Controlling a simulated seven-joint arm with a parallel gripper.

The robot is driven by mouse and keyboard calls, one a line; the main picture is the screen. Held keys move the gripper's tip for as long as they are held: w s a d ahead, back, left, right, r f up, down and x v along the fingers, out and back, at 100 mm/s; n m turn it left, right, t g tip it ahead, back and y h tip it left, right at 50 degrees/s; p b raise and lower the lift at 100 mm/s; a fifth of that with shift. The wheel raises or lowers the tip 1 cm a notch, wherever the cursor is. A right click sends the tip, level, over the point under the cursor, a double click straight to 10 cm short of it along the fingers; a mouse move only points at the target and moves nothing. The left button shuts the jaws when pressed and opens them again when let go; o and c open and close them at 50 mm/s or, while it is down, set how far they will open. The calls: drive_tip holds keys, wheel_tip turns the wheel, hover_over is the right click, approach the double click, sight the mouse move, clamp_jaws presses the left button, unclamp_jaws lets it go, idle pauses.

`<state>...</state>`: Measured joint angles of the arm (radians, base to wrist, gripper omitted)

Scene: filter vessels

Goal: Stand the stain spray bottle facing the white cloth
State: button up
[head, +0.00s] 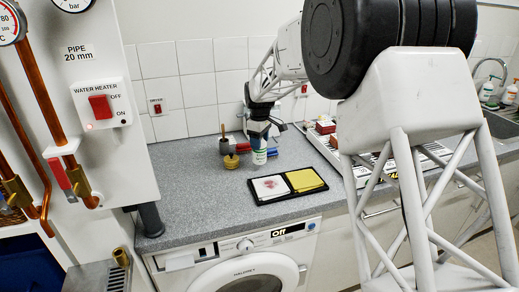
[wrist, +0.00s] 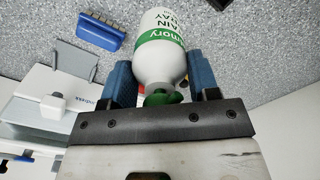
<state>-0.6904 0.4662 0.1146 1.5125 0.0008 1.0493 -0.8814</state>
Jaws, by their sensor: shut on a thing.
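The stain spray bottle (head: 259,156) is white with a green label band and looks upright on or just above the grey counter. My gripper (head: 260,140) comes down from above and is shut on its upper part. In the wrist view the bottle (wrist: 160,55) sits between the two blue fingers, its printed label upside down in the picture and its green top (wrist: 165,97) near the palm. The white cloth (head: 269,188) has a pink stain and lies in front of the bottle, on the left half of a black tray (head: 294,199). I cannot tell whether the bottle touches the counter.
A yellow cloth (head: 305,180) lies on the tray's right half. A dark cup (head: 226,147) and a brass-coloured item (head: 231,162) stand left of the bottle. A blue brush (wrist: 95,32) lies close by. Counter left of the tray is clear.

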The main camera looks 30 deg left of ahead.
idle(0.3)
drive_tip(key=shift+f, duration=1.7)
drive_tip(key=shift+f, duration=0.1)
drive_tip(key=o, duration=1.1)
drive_tip(key=shift+f, duration=0.1)
wheel_tip(320, 180, up, 12)
drive_tip(key=shift+r, duration=0.15)
